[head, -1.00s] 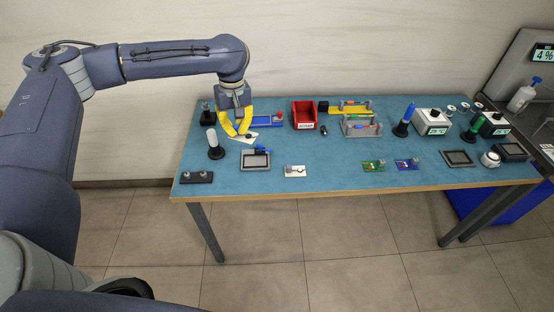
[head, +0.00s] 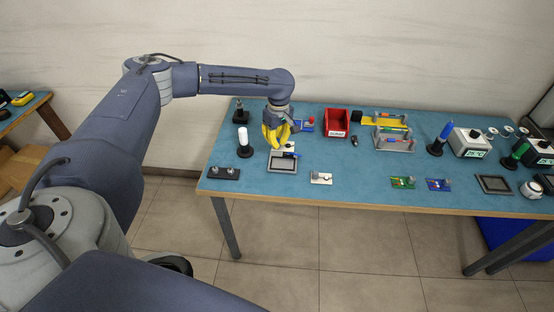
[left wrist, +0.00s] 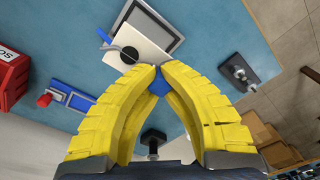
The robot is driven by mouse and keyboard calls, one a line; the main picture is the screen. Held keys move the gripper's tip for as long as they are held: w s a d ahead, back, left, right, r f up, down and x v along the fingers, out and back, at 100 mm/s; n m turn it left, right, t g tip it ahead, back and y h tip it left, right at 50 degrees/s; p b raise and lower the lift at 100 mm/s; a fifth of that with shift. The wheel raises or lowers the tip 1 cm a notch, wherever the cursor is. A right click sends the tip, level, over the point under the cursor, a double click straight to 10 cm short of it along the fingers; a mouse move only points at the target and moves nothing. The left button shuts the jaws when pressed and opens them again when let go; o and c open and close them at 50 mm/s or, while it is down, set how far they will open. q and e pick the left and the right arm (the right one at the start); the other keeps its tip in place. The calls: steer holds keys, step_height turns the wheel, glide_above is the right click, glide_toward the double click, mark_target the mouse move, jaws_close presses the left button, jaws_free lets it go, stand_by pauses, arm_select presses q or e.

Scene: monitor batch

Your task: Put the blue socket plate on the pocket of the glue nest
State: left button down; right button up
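My left gripper (head: 277,140) has its yellow fingers closed together at the tips, over the left part of the table. A blue piece (left wrist: 158,84) shows between the fingers in the left wrist view, with a white plate (left wrist: 138,42) reaching out past the tips; I take these as the blue socket plate, partly hidden by the fingers. The grey frame with a dark recess (head: 283,166), which looks like the glue nest, lies just in front of the gripper. In the left wrist view the plate overlaps part of this frame (left wrist: 170,24); the height between them is unclear.
A white post on a black base (head: 244,142) and a black strip with two knobs (head: 223,173) stand left. A blue fixture with a red knob (left wrist: 70,97) and the red bin (head: 337,123) lie beyond. A small white block (head: 321,178) is at right.

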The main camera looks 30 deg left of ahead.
mark_target(276, 163)
arm_select(q)
steer(key=shift+f, duration=4.6)
steer(key=c, duration=1.6)
jaws_free()
steer(key=shift+r, duration=0.15)
steer(key=r, duration=1.1)
steer(key=shift+d+r, duration=0.25)
steer(key=shift+r, duration=0.15)
steer(key=shift+w, duration=0.1)
